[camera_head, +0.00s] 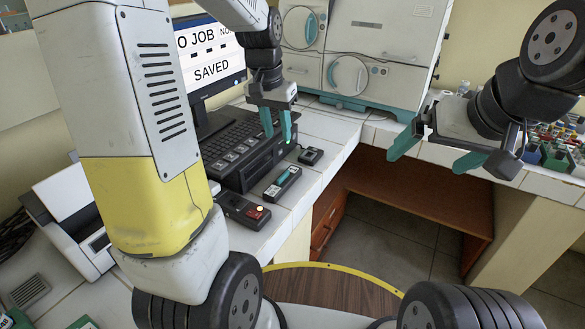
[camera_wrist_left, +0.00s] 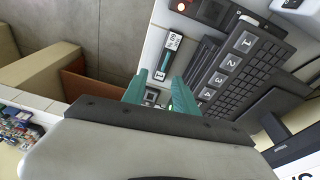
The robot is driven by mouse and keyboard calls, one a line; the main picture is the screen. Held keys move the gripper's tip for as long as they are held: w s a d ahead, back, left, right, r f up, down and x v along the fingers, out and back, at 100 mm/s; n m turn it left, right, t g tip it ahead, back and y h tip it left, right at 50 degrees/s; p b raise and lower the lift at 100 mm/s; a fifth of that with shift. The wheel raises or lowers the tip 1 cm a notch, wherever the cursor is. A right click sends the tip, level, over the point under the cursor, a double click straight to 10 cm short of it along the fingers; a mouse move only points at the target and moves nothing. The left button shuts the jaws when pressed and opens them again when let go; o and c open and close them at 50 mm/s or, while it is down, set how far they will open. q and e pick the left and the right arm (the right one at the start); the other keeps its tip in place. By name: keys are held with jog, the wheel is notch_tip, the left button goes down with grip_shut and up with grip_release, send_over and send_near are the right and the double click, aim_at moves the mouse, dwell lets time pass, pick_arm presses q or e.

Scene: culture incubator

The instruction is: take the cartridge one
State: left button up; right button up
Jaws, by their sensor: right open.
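My left gripper (camera_head: 277,123) points down above the counter, at the right end of the numbered dark unit (camera_head: 255,158). Its teal fingers are apart with nothing seen held; they also show in the left wrist view (camera_wrist_left: 160,92). A slim dark piece with a teal strip and white label (camera_head: 282,183) lies on the counter in front of the unit; it also shows in the left wrist view (camera_wrist_left: 168,55). My right gripper (camera_head: 436,153) is open and empty.
A monitor (camera_head: 213,62) reading "NO JOB" and "SAVED" stands behind the dark unit. A box with a red button (camera_head: 243,211) is at the counter's near edge. A white-and-teal incubator (camera_head: 372,50) is at the back. Racks of coloured tubes (camera_head: 560,140) stand far right.

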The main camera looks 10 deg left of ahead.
pick_arm(q)
jog(key=m+g, duration=0.1)
jog(key=g, duration=0.1)
send_over(283, 175)
notch_tip(283, 175, down, 10)
jog(key=shift+y, duration=0.4)
notch_tip(283, 175, down, 8)
jog(key=shift+r, duration=0.1)
jog(key=shift+c, duration=0.4)
grip_shut()
dwell(0.4)
